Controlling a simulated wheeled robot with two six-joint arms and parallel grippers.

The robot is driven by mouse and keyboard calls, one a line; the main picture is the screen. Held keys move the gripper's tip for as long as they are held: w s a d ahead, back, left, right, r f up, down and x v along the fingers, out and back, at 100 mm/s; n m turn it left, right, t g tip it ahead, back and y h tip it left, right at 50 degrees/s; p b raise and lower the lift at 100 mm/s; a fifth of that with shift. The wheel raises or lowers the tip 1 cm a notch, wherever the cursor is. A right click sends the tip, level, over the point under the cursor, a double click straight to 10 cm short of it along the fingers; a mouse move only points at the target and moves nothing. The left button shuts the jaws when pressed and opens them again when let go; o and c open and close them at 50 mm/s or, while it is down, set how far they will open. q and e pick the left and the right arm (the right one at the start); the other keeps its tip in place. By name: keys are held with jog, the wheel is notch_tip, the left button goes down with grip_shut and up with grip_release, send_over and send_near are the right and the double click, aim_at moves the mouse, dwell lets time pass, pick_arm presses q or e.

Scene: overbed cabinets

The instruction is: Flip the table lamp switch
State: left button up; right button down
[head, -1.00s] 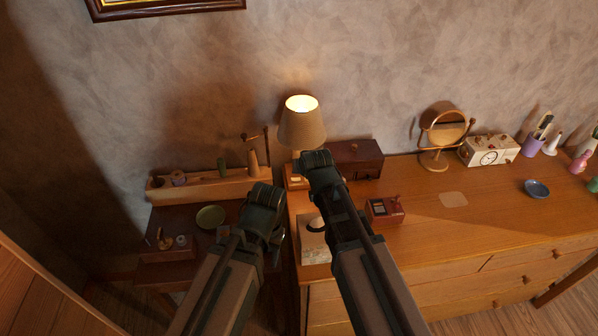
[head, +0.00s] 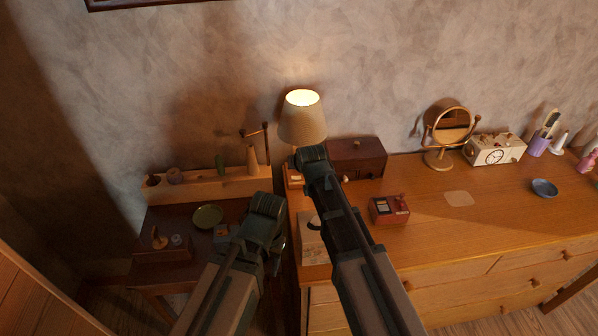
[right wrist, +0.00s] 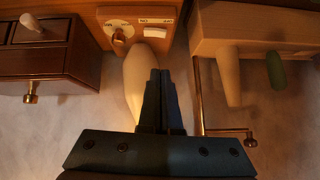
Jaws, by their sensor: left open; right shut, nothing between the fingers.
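The table lamp (head: 302,117) is lit, with a ribbed beige shade, and stands at the dresser's left back corner. Its wooden base (head: 293,180) is partly hidden behind my right arm. In the right wrist view the base (right wrist: 178,42) carries a pale round plate with a small knob or lever (right wrist: 120,34) and a white labelled plate (right wrist: 154,32). The pale lamp stem (right wrist: 140,80) is beside my right gripper (right wrist: 160,74), which is shut and empty, its tips just short of the base in the picture; contact cannot be told. My left gripper (head: 278,245) is open, over the gap between nightstand and dresser.
A dark drawer box (head: 357,158) stands right of the lamp; a wooden rack (head: 215,186) with upright items stands left. A green dish (head: 207,216) sits on the nightstand.

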aim_at(296, 178)
jog(key=f+b, duration=0.1)
jog(key=w+f+b, duration=0.1)
jog(key=f, duration=0.1)
jog(key=w+f+b, duration=0.1)
jog(key=shift+a+f, duration=0.25)
jog(key=shift+a, duration=0.05)
jog(key=shift+a+f+b, duration=0.1)
jog(key=shift+f+b, duration=0.65)
jog(key=shift+b, duration=0.2)
jog(key=shift+s, duration=0.1)
